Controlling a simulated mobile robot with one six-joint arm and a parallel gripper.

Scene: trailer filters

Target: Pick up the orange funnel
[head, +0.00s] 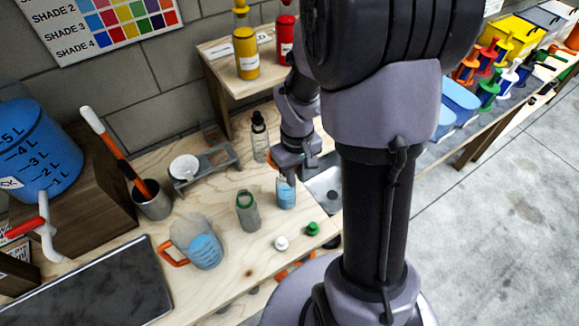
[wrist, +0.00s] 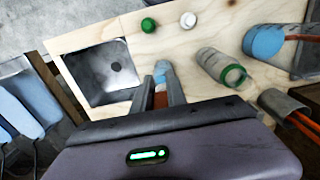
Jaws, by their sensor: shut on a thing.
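The orange funnel (wrist: 160,99) shows as a small orange patch between my gripper's fingers (wrist: 158,88) in the wrist view. An orange edge of it (head: 271,159) shows beside my gripper (head: 289,172) in the head view. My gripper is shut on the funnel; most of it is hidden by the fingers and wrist. A clear bottle with blue liquid (head: 286,194) stands just below the gripper, and its blue also shows past the fingertips in the wrist view (wrist: 162,71). I cannot tell whether the funnel touches the bottle.
A grey bottle with a green cap (head: 248,212), a jug of blue liquid (head: 203,250) and white (head: 281,243) and green (head: 312,229) caps stand nearby. A dropper bottle (head: 260,138) and small metal stand (head: 205,168) are behind. A metal sink (wrist: 100,72) is beside the gripper.

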